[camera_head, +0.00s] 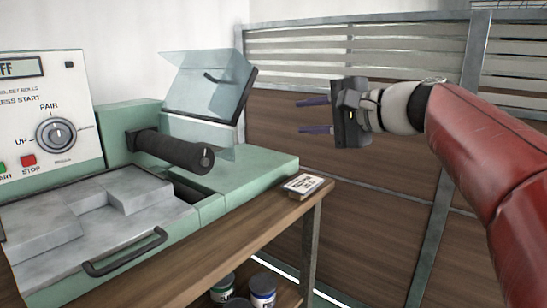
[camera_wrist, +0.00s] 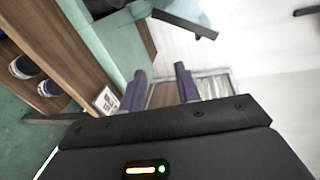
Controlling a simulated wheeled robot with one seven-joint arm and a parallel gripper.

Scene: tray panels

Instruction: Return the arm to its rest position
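My gripper (camera_head: 314,115) is at the end of my red and grey arm, in the right half of the head view. It is raised in the air to the right of the green machine, in front of the wood-panelled partition. Its two purple fingers stand apart with nothing between them. In the wrist view the same two fingers (camera_wrist: 160,90) point away from the camera, with a clear gap between them. Nothing is seen touching the gripper.
A green machine (camera_head: 240,178) with a clear raised lid (camera_head: 205,85) and black handle (camera_head: 175,151) stands on a wooden table (camera_head: 270,222). A small labelled card (camera_head: 303,184) lies at its right end. Jars (camera_head: 262,288) stand below. A slatted partition (camera_head: 400,200) is behind.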

